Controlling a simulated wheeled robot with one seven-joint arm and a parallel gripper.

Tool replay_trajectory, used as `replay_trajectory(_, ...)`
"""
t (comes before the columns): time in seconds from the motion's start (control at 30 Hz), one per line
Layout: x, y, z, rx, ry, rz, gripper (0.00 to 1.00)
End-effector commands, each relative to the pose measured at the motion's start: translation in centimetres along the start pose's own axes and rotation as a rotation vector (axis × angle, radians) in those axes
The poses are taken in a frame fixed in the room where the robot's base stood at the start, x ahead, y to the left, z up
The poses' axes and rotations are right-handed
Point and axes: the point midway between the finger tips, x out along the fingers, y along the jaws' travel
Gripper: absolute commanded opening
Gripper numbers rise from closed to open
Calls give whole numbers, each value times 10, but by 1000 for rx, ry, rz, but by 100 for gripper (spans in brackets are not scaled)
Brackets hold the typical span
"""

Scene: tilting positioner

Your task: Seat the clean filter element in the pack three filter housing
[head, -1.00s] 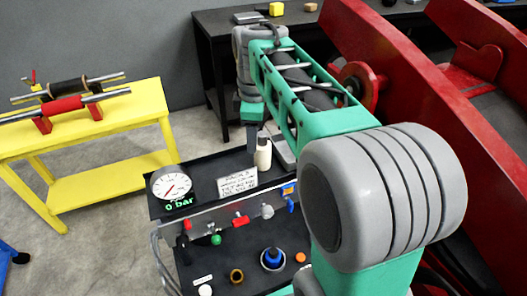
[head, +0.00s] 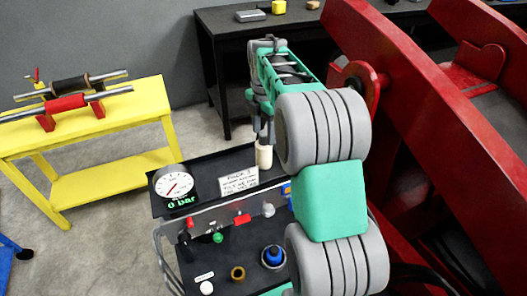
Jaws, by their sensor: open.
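A pale cream upright cylinder (head: 264,155), which looks like the clean filter element, stands on the cart's dark upper tray. My gripper (head: 264,139) points down directly over it, its open fingers at the cylinder's top. I cannot tell whether they touch it. The handwritten pack sign (head: 239,182) stands left of and nearer than the cylinder; its number is too small to read surely. A round grey fitting with a blue centre (head: 273,256) sits on the cart's lower deck. It may be the filter housing, but I cannot tell for sure.
A pressure gauge (head: 173,184) reading 0 bar stands on the upper tray (head: 210,165). A red valve handle (head: 242,219), a green knob (head: 218,238) and a brown ring (head: 238,273) are nearer. Red beams (head: 415,95) rise at right. A yellow bench (head: 100,135) stands left.

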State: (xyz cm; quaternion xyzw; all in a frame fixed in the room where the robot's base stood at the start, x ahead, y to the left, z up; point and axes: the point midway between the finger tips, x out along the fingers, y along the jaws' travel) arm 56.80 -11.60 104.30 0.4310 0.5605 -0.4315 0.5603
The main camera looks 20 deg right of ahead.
Motion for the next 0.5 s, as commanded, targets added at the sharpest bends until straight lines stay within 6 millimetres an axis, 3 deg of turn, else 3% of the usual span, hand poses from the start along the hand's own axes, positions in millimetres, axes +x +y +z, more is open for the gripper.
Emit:
replay_trajectory(0.07,0,0,0,0,0,0,55)
replay_trajectory(0.5,0,0,0,0,0,1,19)
